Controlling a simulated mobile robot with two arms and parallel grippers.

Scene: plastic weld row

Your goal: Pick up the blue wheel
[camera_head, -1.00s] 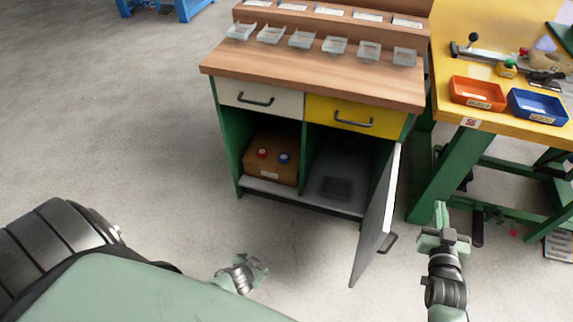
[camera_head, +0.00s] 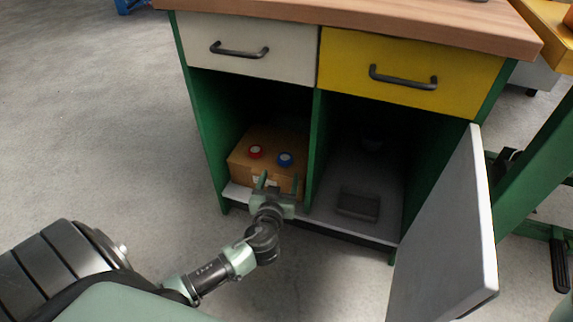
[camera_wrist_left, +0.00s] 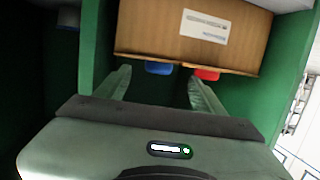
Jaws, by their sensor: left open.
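The blue wheel (camera_head: 285,159) is a small round piece with a pale centre on top of a cardboard box (camera_head: 240,162) in the cabinet's left compartment. A similar red wheel (camera_head: 255,152) is to its left. My left gripper (camera_head: 279,182) is open and empty at the front of that compartment, before the box. In the left wrist view, the blue wheel (camera_wrist_left: 158,68) shows partly past the box edge, in the gap between the fingertips (camera_wrist_left: 160,78) and apart from them. The red wheel (camera_wrist_left: 206,74) shows near the other finger. My right gripper is out of view.
A green divider (camera_head: 317,150) separates the compartments. The right one holds a dark tray (camera_head: 358,204), and its grey door (camera_head: 450,235) stands open. A white drawer (camera_head: 245,48) and a yellow drawer (camera_head: 410,72) are shut above. Floor at the left is clear.

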